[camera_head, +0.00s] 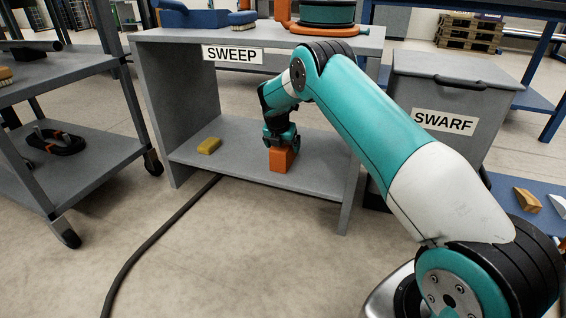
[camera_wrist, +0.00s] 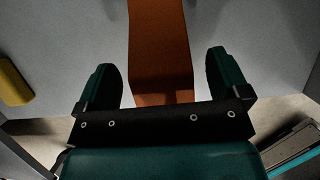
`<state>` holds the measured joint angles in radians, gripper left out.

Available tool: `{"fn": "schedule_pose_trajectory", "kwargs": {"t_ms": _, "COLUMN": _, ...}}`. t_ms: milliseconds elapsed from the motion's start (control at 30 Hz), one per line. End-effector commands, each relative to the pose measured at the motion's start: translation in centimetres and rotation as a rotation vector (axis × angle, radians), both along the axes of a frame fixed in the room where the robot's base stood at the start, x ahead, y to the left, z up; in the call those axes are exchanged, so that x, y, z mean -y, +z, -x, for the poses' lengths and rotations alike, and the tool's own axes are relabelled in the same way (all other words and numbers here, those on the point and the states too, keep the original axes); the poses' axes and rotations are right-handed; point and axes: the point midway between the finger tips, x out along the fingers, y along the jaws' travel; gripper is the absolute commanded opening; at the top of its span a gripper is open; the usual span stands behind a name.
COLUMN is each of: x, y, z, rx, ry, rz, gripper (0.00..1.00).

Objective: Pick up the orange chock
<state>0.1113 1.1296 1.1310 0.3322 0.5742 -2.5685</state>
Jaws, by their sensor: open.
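The orange chock (camera_head: 281,160) sits on the lower shelf of the grey bench marked SWEEP, directly under my gripper in the head view. In the wrist view the chock (camera_wrist: 160,45) runs from the top edge down between the two fingers. My gripper (camera_wrist: 162,78) is open, with a dark green finger on each side of the chock and a visible gap on both sides. In the head view my gripper (camera_head: 281,140) reaches into the shelf space from above. The lower end of the chock is hidden behind the gripper body in the wrist view.
A yellow block (camera_head: 209,146) lies left of the chock on the lower shelf (camera_head: 235,168). The bench top (camera_head: 190,35) is above. A SWARF bin (camera_head: 445,95) stands at right and a wheeled cart (camera_head: 75,80) at left. A dark cable (camera_head: 160,232) crosses the floor.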

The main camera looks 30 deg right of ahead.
Motion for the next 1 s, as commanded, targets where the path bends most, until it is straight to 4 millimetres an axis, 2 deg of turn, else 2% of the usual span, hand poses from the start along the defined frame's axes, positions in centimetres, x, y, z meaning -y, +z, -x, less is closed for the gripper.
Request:
{"fn": "schedule_pose_trajectory", "kwargs": {"t_ms": 33, "x": 0.14, "y": -0.94, "z": -0.16, "rx": 0.0, "ry": 0.0, "rz": 0.0, "gripper": 0.94}}
{"fn": "schedule_pose_trajectory", "kwargs": {"t_ms": 67, "x": 0.21, "y": -1.07, "z": -0.22, "rx": 0.001, "ry": 0.0, "rz": -0.001, "gripper": 0.94}}
{"fn": "schedule_pose_trajectory", "kwargs": {"t_ms": 333, "x": 0.34, "y": -1.02, "z": -0.32, "rx": 0.001, "ry": 0.001, "rz": 0.0, "gripper": 0.94}}
{"fn": "schedule_pose_trajectory", "kwargs": {"t_ms": 367, "x": 0.34, "y": -1.03, "z": -0.31, "rx": 0.001, "ry": 0.001, "rz": 0.0, "gripper": 0.91}}
{"fn": "schedule_pose_trajectory", "kwargs": {"t_ms": 600, "x": 0.34, "y": -1.04, "z": -0.3, "rx": 0.001, "ry": 0.001, "rz": 0.0, "gripper": 0.36}}
{"fn": "schedule_pose_trajectory", "kwargs": {"t_ms": 667, "x": 0.36, "y": -0.92, "z": -0.35, "rx": 0.003, "ry": 0.001, "rz": 0.0, "gripper": 0.26}}
{"fn": "schedule_pose_trajectory", "kwargs": {"t_ms": 1000, "x": 0.36, "y": -0.5, "z": -0.35, "rx": 0.003, "ry": 0.001, "rz": 0.0, "gripper": 0.26}}
